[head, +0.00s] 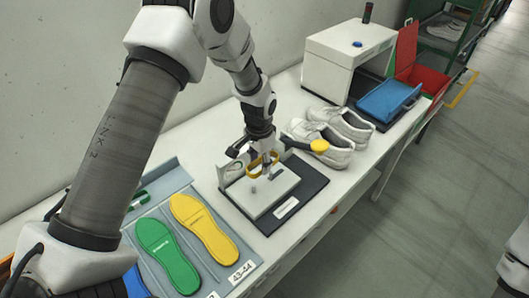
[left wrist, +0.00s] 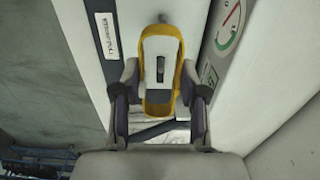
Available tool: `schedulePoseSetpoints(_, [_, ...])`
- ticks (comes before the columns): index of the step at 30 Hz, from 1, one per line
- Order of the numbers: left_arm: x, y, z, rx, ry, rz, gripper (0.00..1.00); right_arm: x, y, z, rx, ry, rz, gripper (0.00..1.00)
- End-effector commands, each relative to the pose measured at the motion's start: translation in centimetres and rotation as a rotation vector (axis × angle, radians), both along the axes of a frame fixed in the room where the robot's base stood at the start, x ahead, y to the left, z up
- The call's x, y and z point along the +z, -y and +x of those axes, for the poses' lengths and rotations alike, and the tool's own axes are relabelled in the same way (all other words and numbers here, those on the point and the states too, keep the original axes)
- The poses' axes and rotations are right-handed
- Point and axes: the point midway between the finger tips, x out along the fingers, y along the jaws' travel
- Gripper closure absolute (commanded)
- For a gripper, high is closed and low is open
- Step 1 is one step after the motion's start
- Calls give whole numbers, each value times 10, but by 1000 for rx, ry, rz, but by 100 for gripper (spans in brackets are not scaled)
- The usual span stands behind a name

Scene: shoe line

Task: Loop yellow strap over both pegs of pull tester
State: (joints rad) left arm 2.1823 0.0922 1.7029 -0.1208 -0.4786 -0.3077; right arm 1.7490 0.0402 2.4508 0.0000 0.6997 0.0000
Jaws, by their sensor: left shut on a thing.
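The yellow strap (head: 262,158) is a closed loop held in my left gripper (head: 258,160), above the pull tester (head: 265,192). In the left wrist view the strap (left wrist: 180,52) lies between the fingers of my left gripper (left wrist: 160,85), which press on its sides. A pale piece with a dark slot (left wrist: 158,72) shows inside the loop; I cannot tell whether the loop is around it or above it. The other peg is not clear. The tester's round dial (left wrist: 229,25) also shows. My right gripper is out of view.
Yellow (head: 204,229) and green (head: 168,256) insoles lie in a tray at the left. White shoes (head: 340,130) and a dark tool with a yellow end (head: 319,146) are right of the tester. A white machine (head: 330,70) and blue tray (head: 388,100) stand further back.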

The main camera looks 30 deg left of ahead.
Motion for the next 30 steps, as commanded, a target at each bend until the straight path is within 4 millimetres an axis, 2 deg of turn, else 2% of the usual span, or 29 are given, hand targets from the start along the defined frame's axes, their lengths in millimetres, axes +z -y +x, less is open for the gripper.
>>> schedulePoseSetpoints(18, [-54, 0, 0, 2, 0, 0, 92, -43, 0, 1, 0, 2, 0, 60])
schedulePoseSetpoints(30, [-85, 0, 0, 2, 0, -1, 92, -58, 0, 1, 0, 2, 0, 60])
